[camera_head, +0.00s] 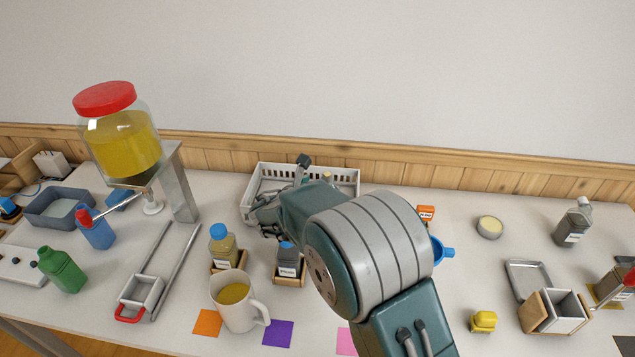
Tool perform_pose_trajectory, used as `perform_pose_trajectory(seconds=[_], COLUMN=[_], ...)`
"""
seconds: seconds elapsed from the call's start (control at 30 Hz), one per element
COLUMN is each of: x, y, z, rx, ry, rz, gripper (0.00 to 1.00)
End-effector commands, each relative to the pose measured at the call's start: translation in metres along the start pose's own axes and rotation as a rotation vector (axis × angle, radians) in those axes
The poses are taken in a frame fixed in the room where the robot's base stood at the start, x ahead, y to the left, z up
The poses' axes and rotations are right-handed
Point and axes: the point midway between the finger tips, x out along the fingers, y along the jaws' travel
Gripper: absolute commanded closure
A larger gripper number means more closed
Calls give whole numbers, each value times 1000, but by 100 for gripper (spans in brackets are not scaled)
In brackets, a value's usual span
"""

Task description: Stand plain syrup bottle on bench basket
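A white slotted basket (348,182) stands at the back of the bench against the wooden rail. My gripper (268,218) is at the basket's left front, partly hidden behind my arm; its fingertips and any held thing cannot be made out. A small tan top (327,177) shows inside the basket, its lower part hidden. Labelled bottles are in view: a yellow one with a blue cap (224,252) and a dark grey one (288,264), each upright in a wooden holder, and a grey one (575,226) at right. Their labels are too small to read, so I cannot tell which is plain syrup.
A red-lidded jar of yellow liquid (122,140) stands on a metal stand at left. A white mug (240,305) is in front. A green bottle (62,270) and a blue bottle (96,230) stand at left. A metal tray (528,276) lies at right. My arm covers the bench centre.

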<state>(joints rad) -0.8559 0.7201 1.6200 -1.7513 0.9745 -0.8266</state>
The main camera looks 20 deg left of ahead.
Motion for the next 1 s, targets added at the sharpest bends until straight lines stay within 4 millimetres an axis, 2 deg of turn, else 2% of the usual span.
perform_pose_trajectory(seconds=[0.6,1.0], x=[-21,-23], y=[0,0], z=[0,0], rx=[0,1], ry=[0,0], rz=[1,0], gripper=[22,22])
